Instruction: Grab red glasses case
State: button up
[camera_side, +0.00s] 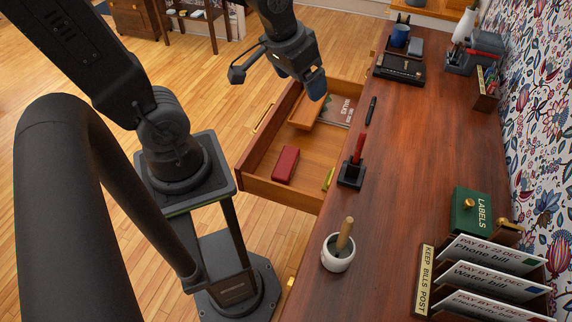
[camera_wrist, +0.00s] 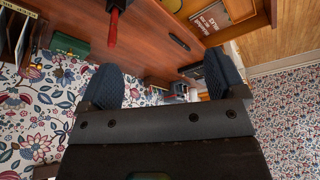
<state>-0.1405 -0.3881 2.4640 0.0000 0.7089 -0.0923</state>
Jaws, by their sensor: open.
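The red glasses case (camera_side: 286,164) lies in the open drawer (camera_side: 281,189) of the wooden desk, near the drawer's front left part in the side view. I do not see the case in the wrist view. My gripper (camera_side: 316,90) is above the drawer's far end, near the desk edge, away from the case. It is open and empty. In the wrist view its two dark fingers (camera_wrist: 164,88) stand apart, with the desk and the patterned wallpaper behind them.
The drawer also holds an orange-brown box (camera_side: 304,112), a booklet (camera_side: 342,110) and a yellow-green item (camera_side: 328,179). On the desk stand a red pen in a holder (camera_side: 353,168), a mortar (camera_side: 338,252), a green labels box (camera_side: 474,213) and a bill rack (camera_side: 426,280). The middle desktop is clear.

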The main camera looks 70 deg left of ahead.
jog(key=w+a+f+n+g, duration=0.1)
jog(key=w+a+f+n, duration=0.15)
jog(key=f, duration=0.35)
jog(key=w+a+f+n+g, duration=0.1)
jog(key=a+f, duration=0.3)
jog(key=f, duration=0.2)
jog(key=n+g, duration=0.2)
jog(key=n, duration=0.2)
send_over(286, 161)
jog(key=shift+h, duration=0.3)
jog(key=f, duration=2)
jog(key=shift+s+f, duration=0.15)
jog(key=shift+s, duration=0.2)
jog(key=shift+w+f, duration=0.2)
jog(key=shift+f, duration=1.25)
jog(key=shift+w+f, duration=0.15)
jog(key=shift+f, duration=1.3)
jog(key=shift+c, duration=0.3)
jog(key=c, duration=1)
jog(key=shift+r, duration=0.1)
